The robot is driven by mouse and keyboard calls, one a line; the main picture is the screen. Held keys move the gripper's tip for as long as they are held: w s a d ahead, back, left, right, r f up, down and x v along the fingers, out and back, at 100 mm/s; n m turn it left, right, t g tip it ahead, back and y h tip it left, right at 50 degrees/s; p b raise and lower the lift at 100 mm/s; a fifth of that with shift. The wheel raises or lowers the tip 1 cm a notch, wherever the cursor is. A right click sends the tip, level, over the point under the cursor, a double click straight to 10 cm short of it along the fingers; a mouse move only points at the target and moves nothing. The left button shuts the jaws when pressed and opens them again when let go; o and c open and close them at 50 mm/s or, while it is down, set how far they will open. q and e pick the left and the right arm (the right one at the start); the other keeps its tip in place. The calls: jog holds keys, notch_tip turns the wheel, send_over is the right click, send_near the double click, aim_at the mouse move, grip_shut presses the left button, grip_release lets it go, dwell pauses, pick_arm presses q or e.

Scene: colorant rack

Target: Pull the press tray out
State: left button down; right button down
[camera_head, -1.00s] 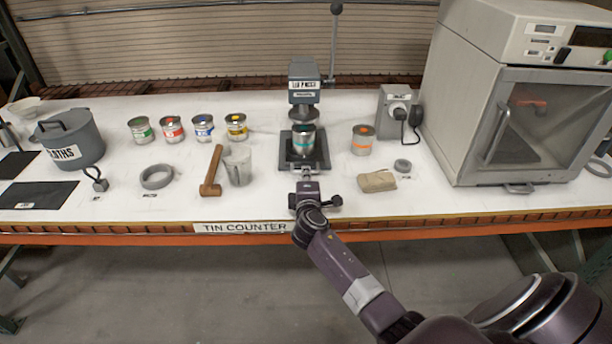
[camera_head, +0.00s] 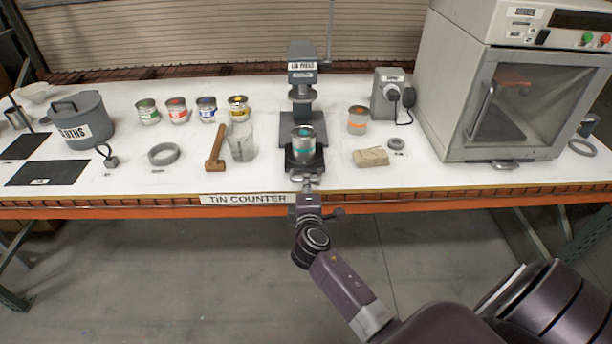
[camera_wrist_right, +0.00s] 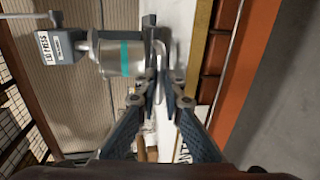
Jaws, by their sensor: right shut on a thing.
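The lid press (camera_head: 301,72) stands at the middle back of the counter, and its label also shows in the right wrist view (camera_wrist_right: 62,47). The dark press tray (camera_head: 290,161) sticks out from the press base towards the front edge. A tin with a teal band (camera_head: 304,146) stands upright on the tray; it also shows in the right wrist view (camera_wrist_right: 122,58). My right gripper (camera_head: 307,184) is at the counter's front edge, shut on the tray's front handle. In the right wrist view the fingers (camera_wrist_right: 168,88) close around the handle. My left gripper is not in view.
A tan block (camera_head: 371,156) and an orange-banded tin (camera_head: 358,120) are to the right. A large oven-like cabinet (camera_head: 510,100) fills the right end. The floor before the counter is clear.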

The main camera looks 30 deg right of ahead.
jog(key=shift+s+a, duration=0.3)
jog(key=shift+s, duration=0.1)
jog(key=c, duration=2.3)
grip_release()
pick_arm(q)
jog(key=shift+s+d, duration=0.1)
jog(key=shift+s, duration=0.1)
pick_arm(e)
jog(key=v, duration=1.2)
jog(key=shift+f, duration=0.1)
